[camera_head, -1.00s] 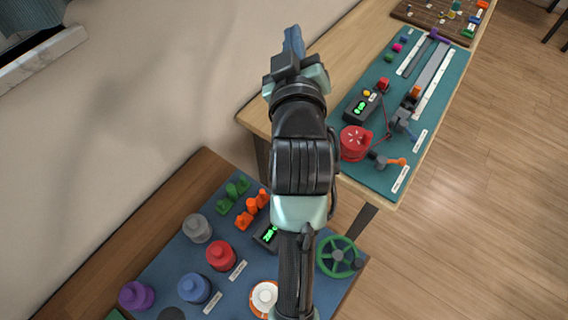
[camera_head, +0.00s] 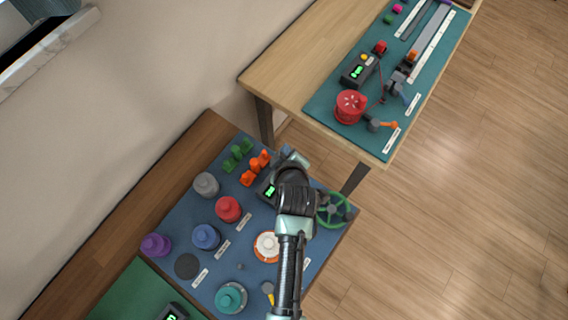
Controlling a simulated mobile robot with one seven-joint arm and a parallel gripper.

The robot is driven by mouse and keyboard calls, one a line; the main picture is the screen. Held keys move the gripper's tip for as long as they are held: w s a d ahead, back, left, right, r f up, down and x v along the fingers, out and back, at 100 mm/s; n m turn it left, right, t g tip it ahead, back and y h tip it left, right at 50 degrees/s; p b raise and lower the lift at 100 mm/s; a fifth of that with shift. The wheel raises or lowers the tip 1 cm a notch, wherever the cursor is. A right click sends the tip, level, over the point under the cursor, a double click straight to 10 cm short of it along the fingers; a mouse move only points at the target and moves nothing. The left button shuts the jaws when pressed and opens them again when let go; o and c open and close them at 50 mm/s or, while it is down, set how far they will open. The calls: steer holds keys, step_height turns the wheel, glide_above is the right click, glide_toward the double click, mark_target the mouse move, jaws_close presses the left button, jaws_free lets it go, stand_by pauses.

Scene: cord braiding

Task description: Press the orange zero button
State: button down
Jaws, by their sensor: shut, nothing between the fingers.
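A small yellow-orange button (camera_head: 364,57) sits by the black display box (camera_head: 359,70) on the far table's teal mat; I cannot tell whether it is the zero button. A second dark box with a green display (camera_head: 269,190) stands on the near blue mat, partly hidden by my arm, so any button on its covered side is hidden. My gripper (camera_head: 291,155) is shut and empty, seen from above, over the far end of the near mat beside that second box. Its fingertips are hard to make out.
Orange pegs (camera_head: 254,169) and green pegs (camera_head: 238,153) stand left of my gripper. A green wheel (camera_head: 334,209) stands to its right. Red (camera_head: 228,209), blue (camera_head: 206,237), grey and purple spools stand on the near mat. A gap separates the near table from the far wooden table (camera_head: 285,80).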

steer(key=shift+f, duration=0.1)
step_height(320, 180, down, 9)
steer(key=b, duration=0.7)
steer(key=shift+r+b, duration=0.2)
steer(key=shift+b, duration=0.15)
stand_by(1.4)
steer(key=shift+f+b, duration=0.35)
steer(key=shift+f, duration=0.1)
steer(key=shift+f+b, duration=0.3)
steer(key=shift+f, duration=0.05)
stand_by(0.5)
steer(key=shift+r, duration=0.1)
steer(key=shift+r+p, duration=0.7)
steer(key=shift+p, duration=0.05)
